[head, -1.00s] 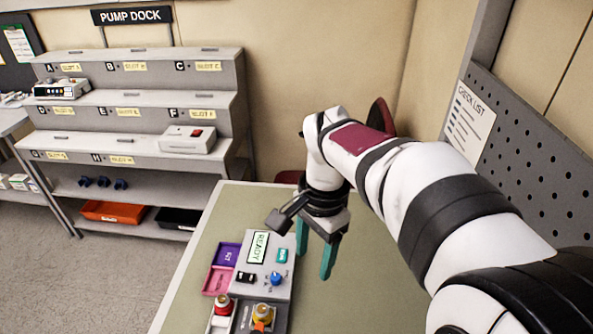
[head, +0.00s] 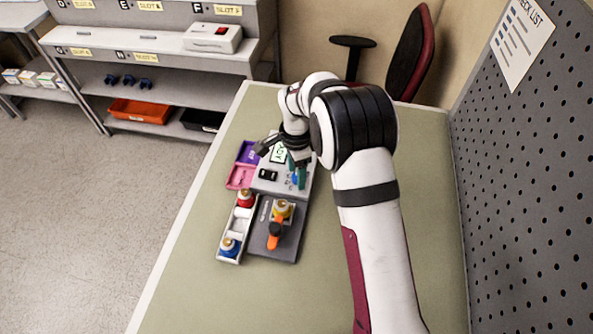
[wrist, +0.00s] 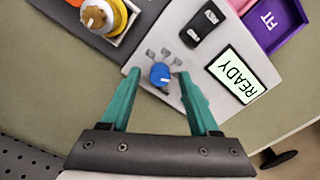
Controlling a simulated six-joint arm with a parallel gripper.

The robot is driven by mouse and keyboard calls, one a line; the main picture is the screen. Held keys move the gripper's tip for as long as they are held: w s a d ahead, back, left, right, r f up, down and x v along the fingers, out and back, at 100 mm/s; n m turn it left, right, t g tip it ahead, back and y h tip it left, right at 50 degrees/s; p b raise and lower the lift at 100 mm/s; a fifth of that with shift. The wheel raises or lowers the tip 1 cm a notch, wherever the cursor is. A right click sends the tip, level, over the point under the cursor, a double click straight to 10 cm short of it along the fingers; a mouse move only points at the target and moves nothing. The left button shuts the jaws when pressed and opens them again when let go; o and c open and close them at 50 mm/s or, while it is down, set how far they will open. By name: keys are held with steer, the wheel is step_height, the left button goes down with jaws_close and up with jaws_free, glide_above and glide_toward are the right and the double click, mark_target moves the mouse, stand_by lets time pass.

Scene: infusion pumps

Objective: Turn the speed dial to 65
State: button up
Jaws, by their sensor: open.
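The blue dial (wrist: 160,75) sits on the light grey pump panel (wrist: 172,23), with several small grey marks fanned around its far side. A pale pointer line shows on the dial; no number is readable. My gripper (wrist: 158,74) is open, and its green fingertips stand to either side of the dial in the wrist view. I cannot tell whether they touch it. A screen (wrist: 241,75) reading READY and a black rocker switch (wrist: 203,25) are on the same panel. In the head view my gripper (head: 297,173) is low over the panel and partly hides the dial.
A white rack (head: 230,250) holds red-topped and blue-topped vials. A dark base (head: 284,247) holds a yellow vial and an orange piece. The green table is clear to the right.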

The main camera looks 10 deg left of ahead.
steer(key=shift+f, duration=0.25)
steer(key=shift+c, duration=0.4)
jaws_close()
